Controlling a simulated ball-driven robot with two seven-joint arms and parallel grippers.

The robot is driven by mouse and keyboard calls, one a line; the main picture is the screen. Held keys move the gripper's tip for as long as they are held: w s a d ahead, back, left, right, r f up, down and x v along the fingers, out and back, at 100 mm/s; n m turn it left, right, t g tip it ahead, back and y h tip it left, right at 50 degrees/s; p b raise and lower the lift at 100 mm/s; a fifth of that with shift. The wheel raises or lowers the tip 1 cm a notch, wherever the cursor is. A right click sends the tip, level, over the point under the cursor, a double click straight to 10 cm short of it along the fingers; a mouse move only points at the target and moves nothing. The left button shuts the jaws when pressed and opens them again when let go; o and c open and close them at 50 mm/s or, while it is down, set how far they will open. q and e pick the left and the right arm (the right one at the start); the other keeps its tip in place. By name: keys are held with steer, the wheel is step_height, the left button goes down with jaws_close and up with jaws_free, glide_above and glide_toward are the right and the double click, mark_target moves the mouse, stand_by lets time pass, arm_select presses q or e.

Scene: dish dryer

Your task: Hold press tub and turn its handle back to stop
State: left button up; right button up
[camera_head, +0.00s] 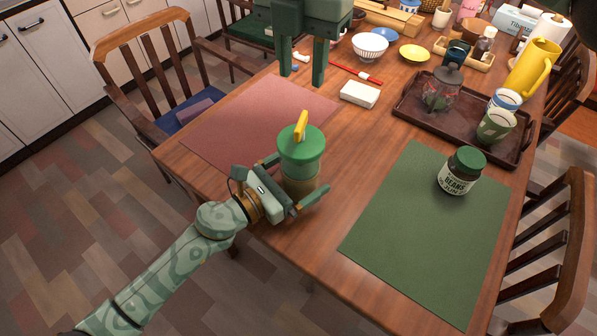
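The press tub (300,165) has a green lid and a body that looks green above and tan below. It stands upright near the table's left edge. Its yellow handle (301,124) sticks up from the lid. My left gripper (296,180) comes in from the lower left with one finger on each side of the tub's body. It looks shut on the tub, and its near finger hides part of the tub's base. My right gripper (303,76) is at the top, fingers down, wide apart and empty. It is behind the tub and apart from the handle.
A pink mat (240,122) lies behind the tub and a green mat (420,235) to its right, with a beans jar (461,171). A dark tray (415,114) holds a glass jar and cups. A white box (360,94) and bowls (370,46) stand farther back. Chairs flank the table.

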mark_target(301, 120)
arm_select(q)
steer(key=c, duration=1.5)
arm_select(e)
steer(key=shift+c, duration=0.5)
arm_select(q)
steer(key=shift+c, duration=0.2)
arm_select(e)
step_height(301, 120, down, 10)
steer(key=n, duration=0.2)
steer(key=shift+n, duration=0.3)
steer(key=shift+r, duration=0.1)
jaws_close()
